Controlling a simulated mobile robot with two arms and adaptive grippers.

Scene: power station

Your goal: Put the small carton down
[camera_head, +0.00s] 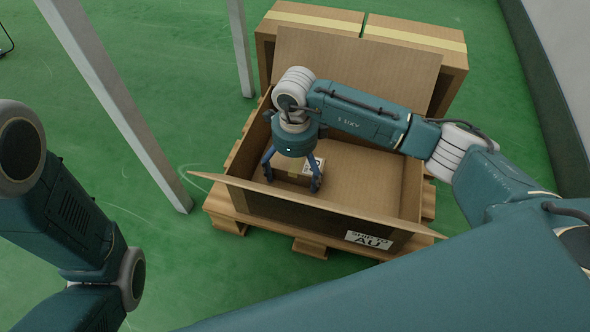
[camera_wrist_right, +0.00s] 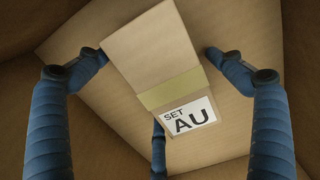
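The small carton (camera_wrist_right: 160,65) is brown with a tan tape band and a white "SET AU" label. My right gripper (camera_head: 293,182) points down into the box over the carton. In the wrist view its fingers (camera_wrist_right: 155,60) are spread around the carton, with a visible gap on the right side; the left fingertip is close to the carton's edge. My left arm is at the left of the head view, but its gripper is out of view.
The large box has raised flaps and stands on a wooden pallet (camera_head: 225,213). Closed cartons (camera_head: 425,42) stand behind it. Grey posts (camera_head: 118,100) rise on the left. Green floor is clear between the left post and the pallet.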

